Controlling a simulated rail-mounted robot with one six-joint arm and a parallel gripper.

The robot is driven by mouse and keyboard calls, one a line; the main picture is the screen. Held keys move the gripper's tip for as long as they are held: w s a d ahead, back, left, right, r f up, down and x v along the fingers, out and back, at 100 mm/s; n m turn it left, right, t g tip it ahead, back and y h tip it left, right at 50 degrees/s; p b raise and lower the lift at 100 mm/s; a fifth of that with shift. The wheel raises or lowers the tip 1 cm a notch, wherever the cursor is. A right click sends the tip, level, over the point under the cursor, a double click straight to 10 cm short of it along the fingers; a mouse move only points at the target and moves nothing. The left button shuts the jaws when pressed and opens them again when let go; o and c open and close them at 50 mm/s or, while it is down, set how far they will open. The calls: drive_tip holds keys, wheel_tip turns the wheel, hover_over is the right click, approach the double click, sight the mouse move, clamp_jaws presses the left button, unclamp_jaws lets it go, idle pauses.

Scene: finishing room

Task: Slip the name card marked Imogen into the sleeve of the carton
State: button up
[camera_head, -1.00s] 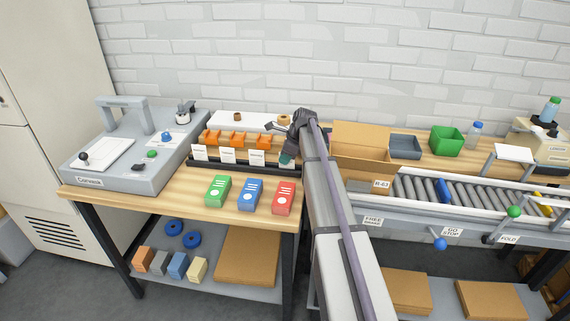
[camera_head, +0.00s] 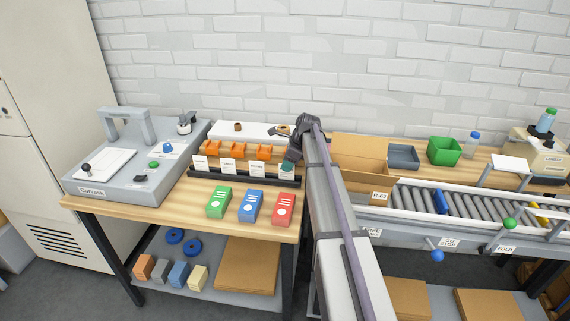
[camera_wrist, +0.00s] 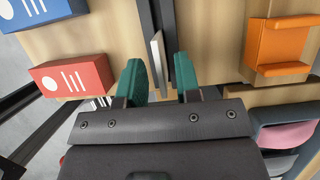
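Several white name cards, one at the left end (camera_head: 199,163), stand in a dark rack (camera_head: 244,178) on the wooden bench; their names are too small to read. My gripper (camera_head: 288,167) is at the rack's right end, by the rightmost card (camera_head: 287,175). In the wrist view my gripper's (camera_wrist: 160,80) teal fingers are apart. A thin white card (camera_wrist: 157,58) is seen edge-on between them, with a gap to the right finger; contact with the left is unclear.
Green, blue (camera_head: 251,206) and red boxes lie in front of the rack; the red one also shows in the wrist view (camera_wrist: 72,78). Orange holders (camera_head: 236,152) stand behind it. A grey machine (camera_head: 135,165) is left, a roller conveyor (camera_head: 470,205) right.

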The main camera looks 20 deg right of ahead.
drive_tip(key=p+v, duration=0.7)
drive_tip(key=v, duration=0.3)
drive_tip(key=s+a+f+n+g+h, duration=0.2)
drive_tip(key=s+a+n+h, duration=0.1)
drive_tip(key=s+a+n, duration=2.1)
drive_tip(key=s+a, duration=0.2)
drive_tip(key=s, duration=0.4)
drive_tip(key=shift+n+g+h, duration=0.3)
drive_tip(key=shift+n+h, duration=0.1)
drive_tip(key=shift+o, duration=0.5)
drive_tip(key=shift+w, duration=0.15)
